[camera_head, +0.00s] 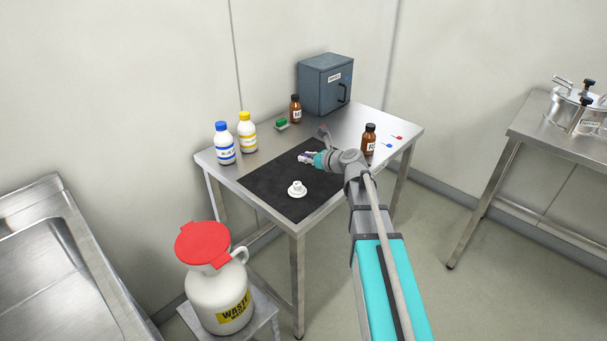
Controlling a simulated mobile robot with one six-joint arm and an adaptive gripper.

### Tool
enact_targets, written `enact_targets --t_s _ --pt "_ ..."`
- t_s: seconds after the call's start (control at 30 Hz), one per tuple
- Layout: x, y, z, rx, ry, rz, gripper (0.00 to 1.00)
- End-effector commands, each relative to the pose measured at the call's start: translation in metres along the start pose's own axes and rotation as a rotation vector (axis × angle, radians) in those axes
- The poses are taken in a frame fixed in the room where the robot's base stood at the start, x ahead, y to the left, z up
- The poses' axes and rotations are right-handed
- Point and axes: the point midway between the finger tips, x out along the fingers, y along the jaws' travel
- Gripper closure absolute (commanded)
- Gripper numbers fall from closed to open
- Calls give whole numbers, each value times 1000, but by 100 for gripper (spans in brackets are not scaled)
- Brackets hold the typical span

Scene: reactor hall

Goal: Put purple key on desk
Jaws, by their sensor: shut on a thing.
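The metal desk (405,124) stands against the wall, with a black mat (268,186) on its top. My gripper (305,157) reaches in from the right and is over the mat. It is shut on the purple key (309,154), of which only a small purple patch shows at the fingers. Most of the key is hidden by the fingers or too small to make out. I cannot tell whether the key touches the mat.
A white flanged piece (297,189) sits on the mat. A waste canister (212,290) stands in front.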

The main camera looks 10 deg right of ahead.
Motion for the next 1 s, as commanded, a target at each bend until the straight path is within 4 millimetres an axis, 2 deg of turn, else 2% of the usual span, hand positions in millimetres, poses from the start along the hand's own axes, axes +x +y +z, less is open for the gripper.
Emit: enact_targets --t_s 0.03,0.2,0.77,1.0 --pt "7 -3 -7 0 0 0 100" --pt "15 -6 -11 0 0 0 100" --pt "20 -7 -14 0 0 1 100" --pt "30 -10 -30 0 0 1 100"
